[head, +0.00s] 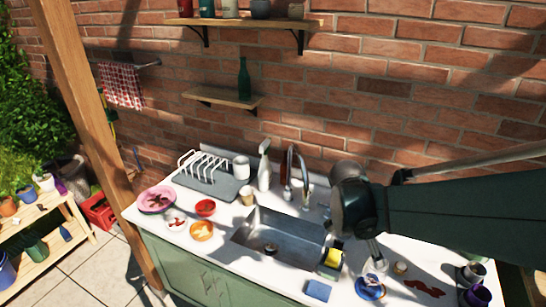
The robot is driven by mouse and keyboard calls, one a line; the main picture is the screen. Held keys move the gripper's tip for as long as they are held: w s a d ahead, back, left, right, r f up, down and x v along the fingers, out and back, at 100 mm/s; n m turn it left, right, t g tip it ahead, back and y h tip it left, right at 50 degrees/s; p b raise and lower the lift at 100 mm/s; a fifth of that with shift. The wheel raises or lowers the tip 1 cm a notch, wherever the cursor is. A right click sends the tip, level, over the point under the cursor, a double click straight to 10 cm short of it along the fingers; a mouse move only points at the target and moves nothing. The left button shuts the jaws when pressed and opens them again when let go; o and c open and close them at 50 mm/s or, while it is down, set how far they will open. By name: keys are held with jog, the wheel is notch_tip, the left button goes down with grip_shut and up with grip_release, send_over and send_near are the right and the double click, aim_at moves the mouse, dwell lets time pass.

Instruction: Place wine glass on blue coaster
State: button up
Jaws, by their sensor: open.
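A clear wine glass (376,268) is at the right front of the counter, small and hard to make out. It appears upright over a round blue coaster (369,291); I cannot tell whether its foot rests on the coaster. My gripper (375,254) reaches down from above at the glass, with its jaws open. The fingers and the glass overlap in the picture, so any contact is unclear.
A sink (279,239) is left of my gripper, with a yellow sponge (333,258) at its right edge. A flat blue square (318,290) lies near the front edge. Purple cups (478,295) and a dark red spill (425,288) are at right.

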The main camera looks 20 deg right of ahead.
jog(key=w+a+r+n+t+y, duration=0.1)
jog(key=a+r+n+t, duration=0.3)
jog(key=a+n, duration=0.6)
jog(key=w+a+r+n+t+y, duration=0.1)
jog(key=a+r+n+t+y, duration=0.2)
jog(key=a+r+n, duration=0.3)
jog(key=shift+w+a+r+n+t+y, duration=0.5)
jog(key=shift+a+n, duration=1.8)
jog(key=shift+a, duration=1.95)
jog(key=shift+s+f, duration=0.15)
jog(key=shift+f, duration=0.1)
